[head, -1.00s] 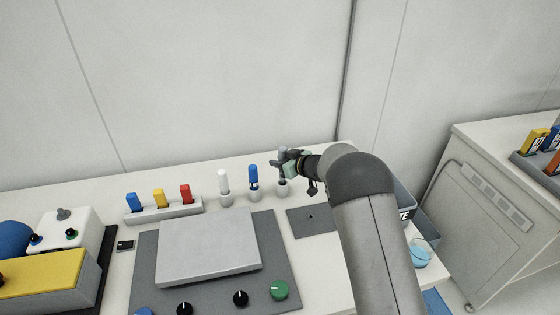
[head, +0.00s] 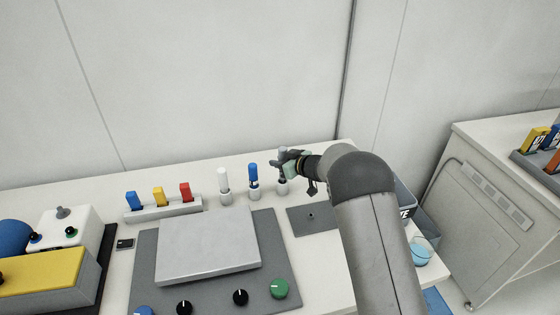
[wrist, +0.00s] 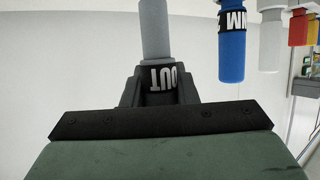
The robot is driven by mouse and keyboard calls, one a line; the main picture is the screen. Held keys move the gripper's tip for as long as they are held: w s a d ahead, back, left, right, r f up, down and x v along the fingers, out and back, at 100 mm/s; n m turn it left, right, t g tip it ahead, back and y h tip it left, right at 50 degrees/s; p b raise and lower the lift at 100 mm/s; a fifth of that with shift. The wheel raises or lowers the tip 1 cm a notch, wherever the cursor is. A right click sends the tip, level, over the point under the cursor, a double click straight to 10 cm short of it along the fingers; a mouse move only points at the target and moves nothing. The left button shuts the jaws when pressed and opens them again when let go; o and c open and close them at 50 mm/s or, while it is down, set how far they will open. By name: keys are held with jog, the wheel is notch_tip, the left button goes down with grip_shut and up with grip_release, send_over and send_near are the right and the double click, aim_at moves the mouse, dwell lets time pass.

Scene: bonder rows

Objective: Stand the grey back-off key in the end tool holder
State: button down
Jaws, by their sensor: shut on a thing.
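The grey back-off key (head: 283,153) is upright at the right end of a row of tool holders. My gripper (head: 289,164) is shut on it from the right. The end tool holder (head: 283,188), a small pale cup, is directly below the key. I cannot tell whether the key's lower end is inside the cup. In the wrist view the key's grey shaft (wrist: 155,30) runs up from the dark fingers (wrist: 160,92), with an upside-down "OUT" label between them. The end holder does not show clearly there.
A blue key (head: 253,175) and a white key (head: 223,181) stand in neighbouring cups to the left. A rack (head: 165,209) holds blue, yellow and red blocks. A grey plate (head: 312,220) lies in front of the end holder. A wall rises close behind.

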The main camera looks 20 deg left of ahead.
jog(key=shift+f+b, duration=1.2)
jog(key=shift+f, duration=0.95)
jog(key=c, duration=1.1)
grip_release()
jog(key=shift+o, duration=0.2)
jog(key=b+v, duration=0.3)
jog(key=v, duration=1.4)
jog(key=shift+r, duration=0.2)
jog(key=shift+d, duration=0.2)
